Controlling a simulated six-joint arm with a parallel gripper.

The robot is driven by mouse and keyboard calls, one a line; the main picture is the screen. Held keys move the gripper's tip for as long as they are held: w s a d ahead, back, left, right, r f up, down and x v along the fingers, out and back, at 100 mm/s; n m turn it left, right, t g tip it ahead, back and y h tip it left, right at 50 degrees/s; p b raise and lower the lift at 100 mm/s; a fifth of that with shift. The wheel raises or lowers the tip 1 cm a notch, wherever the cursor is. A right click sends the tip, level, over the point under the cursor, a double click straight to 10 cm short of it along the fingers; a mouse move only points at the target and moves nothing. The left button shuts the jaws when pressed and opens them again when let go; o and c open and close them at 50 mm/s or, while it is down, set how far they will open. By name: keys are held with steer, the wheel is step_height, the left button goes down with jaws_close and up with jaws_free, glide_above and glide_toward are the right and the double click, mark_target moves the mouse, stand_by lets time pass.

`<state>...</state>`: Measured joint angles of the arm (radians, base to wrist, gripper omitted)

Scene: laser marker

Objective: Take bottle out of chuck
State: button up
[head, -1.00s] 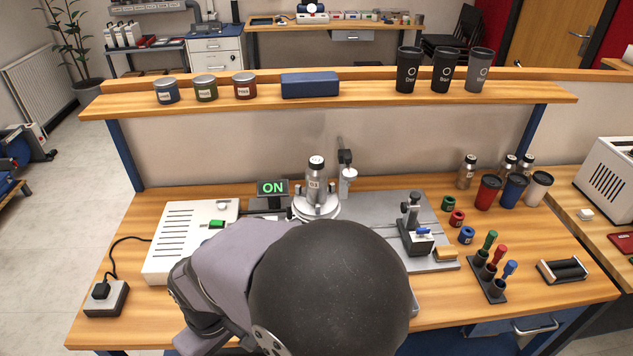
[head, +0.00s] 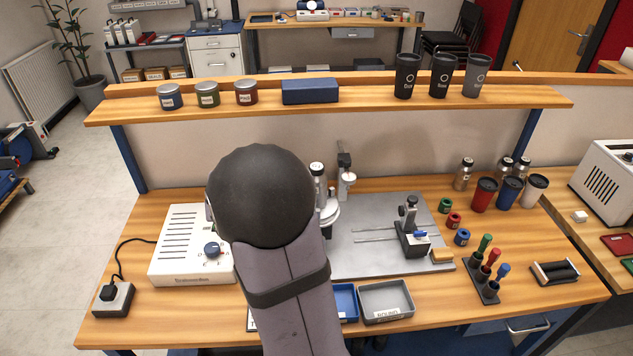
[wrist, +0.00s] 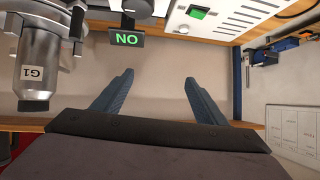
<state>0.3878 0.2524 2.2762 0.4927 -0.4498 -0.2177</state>
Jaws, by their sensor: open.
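The silver bottle with a dark cap stands upright in the chuck; in the head view only its upper part (head: 317,178) shows, beside my arm. The round chuck (head: 331,214) is partly hidden by my arm. In the wrist view, which is upside down, the bottle (wrist: 42,55), labelled G1, is at the left with its cap pointing down the picture. My gripper (wrist: 158,77) is open and empty, its two blue-grey fingers apart, with the bottle off to one side of them. My arm hides the gripper in the head view.
The lit ON display (wrist: 127,40) is near the fingers. A white control box (head: 190,250) stands left of my arm. A slide fixture (head: 412,238) sits on the grey plate (head: 375,262). A grey tray (head: 387,300) is at the front. The shelf (head: 375,97) runs behind.

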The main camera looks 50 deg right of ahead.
steer(key=s+d+r+m+g+h+p, duration=0.1)
steer(key=s+d+r+m+g+h, duration=0.25)
steer(key=d, duration=0.55)
steer(key=s+d+r+m+h+p, duration=0.1)
steer(key=s+d+r+m+h, duration=0.2)
steer(key=s+d+r+h, duration=0.5)
steer(key=f+y, duration=0.1)
steer(key=f, duration=0.2)
steer(key=a+f+g+y+p, duration=0.1)
steer(key=f+y, duration=0.1)
steer(key=f, duration=0.2)
steer(key=a+f+g+y+p, duration=0.1)
steer(key=f+y, duration=0.1)
steer(key=f, duration=0.1)
steer(key=shift+w+a+f, duration=0.2)
steer(key=shift+a+f+y, duration=0.2)
steer(key=shift+f+y, duration=0.15)
steer(key=shift+f, duration=0.05)
steer(key=shift+p+x, duration=0.35)
steer(key=shift+x, duration=0.7)
steer(key=shift+s+d, duration=0.1)
steer(key=shift+d, duration=0.05)
steer(key=p+x, duration=0.2)
steer(key=x, duration=0.1)
steer(key=shift+s+d, duration=0.1)
steer(key=shift+s, duration=0.05)
steer(key=shift+p+x, duration=0.35)
steer(key=shift+x, duration=0.6)
